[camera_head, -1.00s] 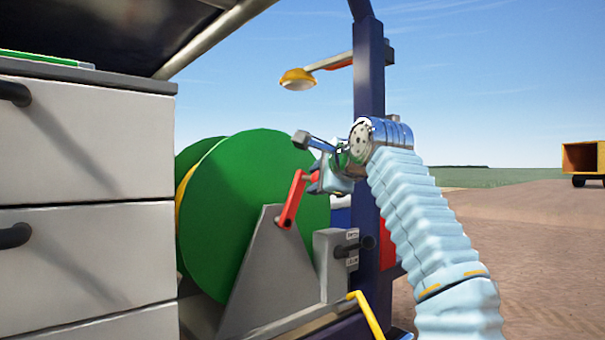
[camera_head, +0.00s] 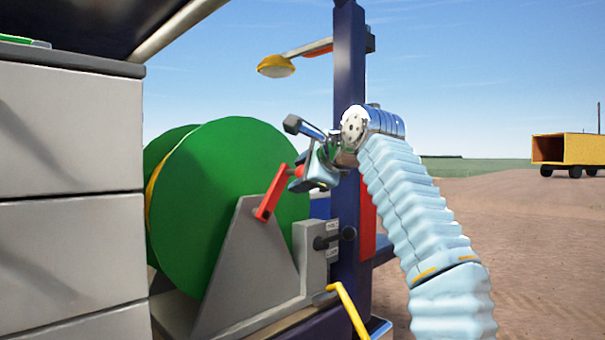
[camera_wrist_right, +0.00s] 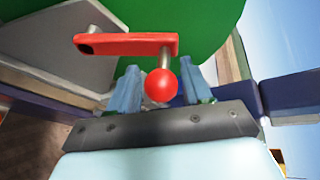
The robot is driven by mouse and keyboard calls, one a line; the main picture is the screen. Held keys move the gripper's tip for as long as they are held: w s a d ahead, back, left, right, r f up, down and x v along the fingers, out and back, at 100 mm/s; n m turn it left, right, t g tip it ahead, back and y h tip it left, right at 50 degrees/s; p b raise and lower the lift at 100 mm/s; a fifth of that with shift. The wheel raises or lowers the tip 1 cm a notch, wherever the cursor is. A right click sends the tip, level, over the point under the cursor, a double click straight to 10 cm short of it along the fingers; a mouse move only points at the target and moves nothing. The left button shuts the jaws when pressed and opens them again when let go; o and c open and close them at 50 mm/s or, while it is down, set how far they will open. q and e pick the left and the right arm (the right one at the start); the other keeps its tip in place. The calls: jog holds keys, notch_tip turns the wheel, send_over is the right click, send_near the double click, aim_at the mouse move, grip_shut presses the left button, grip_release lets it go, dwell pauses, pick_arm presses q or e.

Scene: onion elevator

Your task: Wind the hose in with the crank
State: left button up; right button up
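The crank is a red arm (camera_head: 270,196) on the side of the green hose reel (camera_head: 240,165). It leans up and right from its hub. Its red ball knob (camera_wrist_right: 161,85) lies between the fingers of my right gripper (camera_wrist_right: 162,82) in the wrist view. A narrow gap shows on each side of the knob, so the fingers look open around it. In the head view the right gripper (camera_head: 308,165) is at the crank's upper end, and its fingers partly hide the knob. The hose is not clearly visible. My left gripper is not in view.
A grey box with a black lever (camera_head: 335,238) stands right of the reel's grey bracket (camera_head: 243,270). A blue post (camera_head: 348,60) rises behind my right wrist. White drawers (camera_head: 70,190) stand at left. A yellow bar (camera_head: 348,308) is below.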

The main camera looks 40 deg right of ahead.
jog(key=shift+o, duration=0.7)
jog(key=shift+s+r, duration=0.15)
jog(key=shift+s, duration=0.1)
jog(key=v, duration=1.3)
jog(key=shift+s, duration=0.15)
